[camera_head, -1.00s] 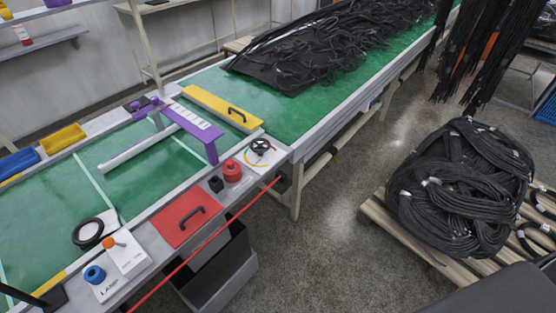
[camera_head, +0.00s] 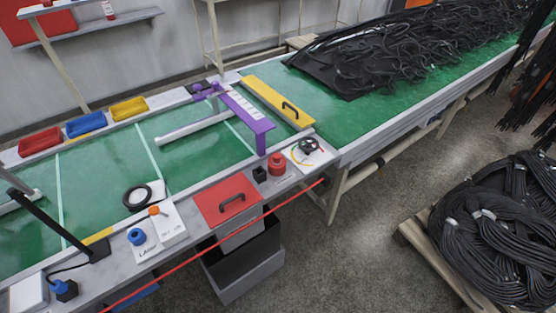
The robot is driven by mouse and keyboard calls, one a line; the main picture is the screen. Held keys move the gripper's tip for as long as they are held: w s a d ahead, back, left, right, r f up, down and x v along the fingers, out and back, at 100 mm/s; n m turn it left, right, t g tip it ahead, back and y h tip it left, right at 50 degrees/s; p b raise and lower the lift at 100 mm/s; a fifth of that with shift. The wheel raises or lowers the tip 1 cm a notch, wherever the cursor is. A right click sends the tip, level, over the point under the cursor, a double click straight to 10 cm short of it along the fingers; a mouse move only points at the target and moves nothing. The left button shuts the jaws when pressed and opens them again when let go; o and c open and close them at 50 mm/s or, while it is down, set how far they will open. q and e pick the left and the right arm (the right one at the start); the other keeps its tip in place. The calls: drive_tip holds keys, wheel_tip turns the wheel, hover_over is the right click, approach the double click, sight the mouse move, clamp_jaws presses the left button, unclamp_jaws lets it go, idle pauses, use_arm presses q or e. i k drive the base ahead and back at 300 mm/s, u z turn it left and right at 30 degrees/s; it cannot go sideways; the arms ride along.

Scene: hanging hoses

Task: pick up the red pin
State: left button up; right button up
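Nothing in view is plainly a pin, and I cannot tell which red thing is meant. A squat red cylinder-like piece (camera_head: 277,164) stands on the grey front ledge of the table, beside a small black block (camera_head: 260,174). A thin red rod or cord (camera_head: 216,245) runs slanting along the front of the table. Neither of my grippers shows in the head view.
The green-topped table (camera_head: 190,155) holds a purple frame (camera_head: 246,113), a yellow bar (camera_head: 278,101) and small bins (camera_head: 128,108) along its back. Black hoses lie piled on the table (camera_head: 410,50) and on a pallet (camera_head: 495,235). Grey floor (camera_head: 350,265) is open between.

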sight(277, 156)
drive_tip(key=z, duration=0.3)
drive_tip(key=k, duration=0.4)
drive_tip(key=z, duration=1.05)
drive_tip(key=k, duration=1)
drive_tip(key=z, duration=0.8)
drive_tip(key=i, duration=2.8)
drive_tip(key=u, duration=1.75)
drive_tip(key=i, duration=0.95)
drive_tip(key=u, duration=0.95)
